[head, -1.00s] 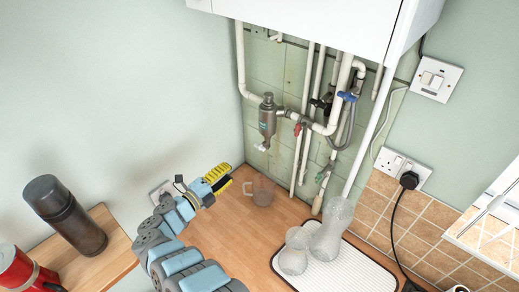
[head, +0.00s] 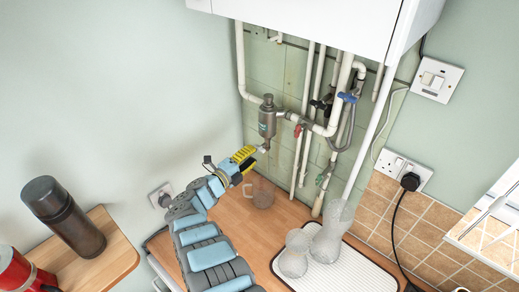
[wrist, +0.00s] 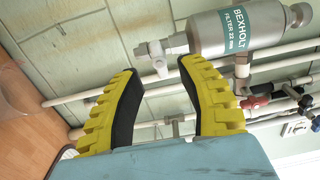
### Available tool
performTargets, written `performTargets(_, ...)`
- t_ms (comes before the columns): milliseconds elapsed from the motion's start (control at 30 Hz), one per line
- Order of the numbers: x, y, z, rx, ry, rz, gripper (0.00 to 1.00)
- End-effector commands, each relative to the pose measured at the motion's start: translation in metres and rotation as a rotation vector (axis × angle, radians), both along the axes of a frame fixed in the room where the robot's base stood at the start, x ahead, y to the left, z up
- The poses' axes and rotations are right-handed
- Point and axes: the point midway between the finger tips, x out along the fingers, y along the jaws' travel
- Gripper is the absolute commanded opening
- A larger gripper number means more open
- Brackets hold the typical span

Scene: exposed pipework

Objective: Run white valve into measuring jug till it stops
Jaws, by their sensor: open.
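The white valve (head: 263,148) sits at the lower end of the grey metal filter (head: 267,118) on the pipework. It also shows in the wrist view (wrist: 158,58), beside the filter labelled BEXHOLT, just beyond the gap between my fingertips. My gripper (head: 248,160) is open and empty, close to the valve; the wrist view shows its two yellow fingers (wrist: 157,75) spread apart. I see no contact with the valve. The clear measuring jug (head: 263,197) stands on the wooden worktop below the valve and the gripper. Any contents in it are hard to make out.
White pipes (head: 307,110) run down the wall, with a red-handled valve (head: 297,131) and a blue-handled valve (head: 347,97) right of the filter. Clear vessels (head: 328,240) stand on a white ribbed mat (head: 345,272). A dark flask (head: 65,215) stands at left.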

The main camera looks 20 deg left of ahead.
Motion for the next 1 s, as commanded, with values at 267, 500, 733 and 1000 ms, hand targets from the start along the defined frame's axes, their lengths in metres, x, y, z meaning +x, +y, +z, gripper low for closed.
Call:
performTargets(267,0.022,-0.007,-0.001,0.000,0.000,0.003,0.39)
performTargets(500,0.036,-0.013,-0.001,0.001,0.001,0.002,0.39)
performTargets(733,0.043,-0.016,0.000,0.001,0.001,0.002,0.39)
performTargets(1000,0.043,-0.016,0.000,0.001,0.001,0.002,0.39)
